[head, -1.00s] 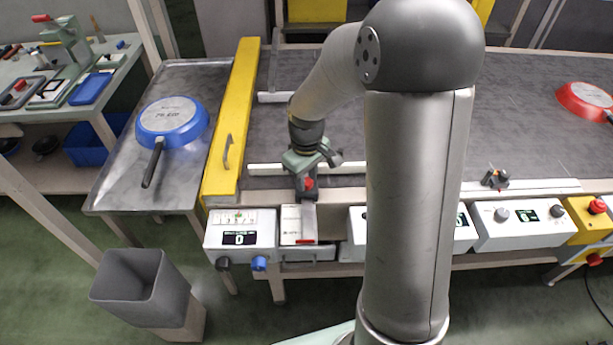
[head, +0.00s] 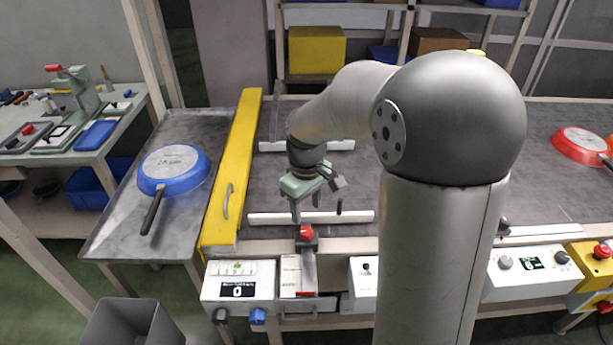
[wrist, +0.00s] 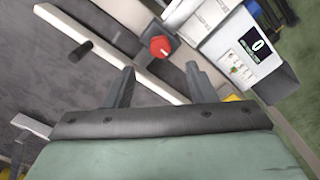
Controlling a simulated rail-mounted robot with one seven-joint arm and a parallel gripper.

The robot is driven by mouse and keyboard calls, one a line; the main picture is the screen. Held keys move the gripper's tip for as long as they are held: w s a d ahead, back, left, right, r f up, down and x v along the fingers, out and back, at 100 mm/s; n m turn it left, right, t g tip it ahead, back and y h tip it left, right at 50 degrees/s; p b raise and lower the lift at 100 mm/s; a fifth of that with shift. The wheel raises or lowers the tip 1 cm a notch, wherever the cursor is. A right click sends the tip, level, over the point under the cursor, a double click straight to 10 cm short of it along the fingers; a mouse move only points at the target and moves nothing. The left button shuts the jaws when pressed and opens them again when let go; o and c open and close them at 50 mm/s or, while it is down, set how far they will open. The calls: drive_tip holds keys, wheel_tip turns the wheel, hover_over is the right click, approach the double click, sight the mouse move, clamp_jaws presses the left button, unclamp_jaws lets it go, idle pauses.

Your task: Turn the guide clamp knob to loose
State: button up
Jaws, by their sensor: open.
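A red faceted knob (head: 306,231) sits on a dark block at the conveyor's near edge, by the near white guide rail (head: 270,218). I take it for the guide clamp knob; its marking is too small to read. In the wrist view the red knob (wrist: 161,46) lies ahead of my fingers, roughly between their lines. My gripper (head: 307,206) is open and empty above the rail, apart from the knob. Its two spread fingers also show in the wrist view (wrist: 158,82).
A yellow barrier (head: 236,165) with a handle stands left of the knob. A control box (head: 238,287) reading 0 is at the front. A blue pan (head: 187,183) lies on the left table, a red pan (head: 577,146) on the belt at right. My arm hides part of the belt.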

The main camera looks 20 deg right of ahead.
wheel_tip(320, 180, up, 10)
drive_tip(key=shift+f, duration=0.15)
idle(0.5)
drive_tip(key=s+f+m, duration=0.3)
drive_tip(key=s+f, duration=0.1)
drive_tip(key=s, duration=0.6)
drive_tip(key=s+a+f+m, duration=0.1)
drive_tip(key=s+f, duration=0.3)
drive_tip(key=s, duration=0.7)
drive_tip(key=shift+a+f+m, duration=0.15)
drive_tip(key=shift+m, duration=0.75)
